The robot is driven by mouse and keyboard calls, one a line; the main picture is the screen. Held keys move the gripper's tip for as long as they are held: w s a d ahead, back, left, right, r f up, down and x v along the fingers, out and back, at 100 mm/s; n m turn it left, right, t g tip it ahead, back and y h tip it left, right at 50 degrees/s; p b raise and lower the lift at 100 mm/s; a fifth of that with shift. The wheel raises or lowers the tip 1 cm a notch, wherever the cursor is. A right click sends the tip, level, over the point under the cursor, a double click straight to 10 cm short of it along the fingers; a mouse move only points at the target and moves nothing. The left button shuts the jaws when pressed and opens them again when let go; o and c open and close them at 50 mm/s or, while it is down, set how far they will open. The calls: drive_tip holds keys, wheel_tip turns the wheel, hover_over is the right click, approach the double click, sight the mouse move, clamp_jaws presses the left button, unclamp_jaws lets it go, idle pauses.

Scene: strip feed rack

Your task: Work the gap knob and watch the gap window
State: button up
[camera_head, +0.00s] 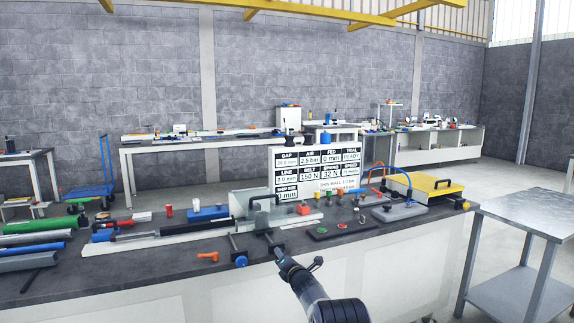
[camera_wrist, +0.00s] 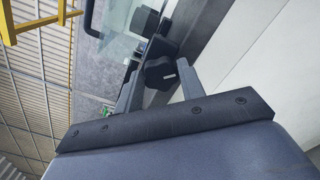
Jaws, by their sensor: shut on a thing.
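My gripper (camera_head: 279,252) is at the front edge of the bench, at the end of a short dark bar. In the wrist view its two fingers (camera_wrist: 158,88) stand either side of a dark lobed knob (camera_wrist: 160,70) with a small white mark, and are shut on it. In the head view the gripper mostly hides this knob. The gap window (camera_head: 287,160) is the top left box on the white display board; it shows a figure in mm, too small to read surely. The board also reads AIR 2.5 bar, FED 0 mm and TRIAL READY.
A blue knob (camera_head: 241,261) and an orange handle (camera_head: 208,256) are left of my gripper. A black plate with buttons (camera_head: 340,229) is to its right. A yellow-topped box (camera_head: 423,185) stands at the bench's right end. A bare metal table (camera_head: 525,212) is further right.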

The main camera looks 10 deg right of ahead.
drive_tip(key=o, duration=0.6)
drive_tip(key=s+b, duration=0.2)
drive_tip(key=s, duration=0.1)
drive_tip(key=s+d+b, duration=0.1)
drive_tip(key=s+b, duration=0.2)
idle(0.4)
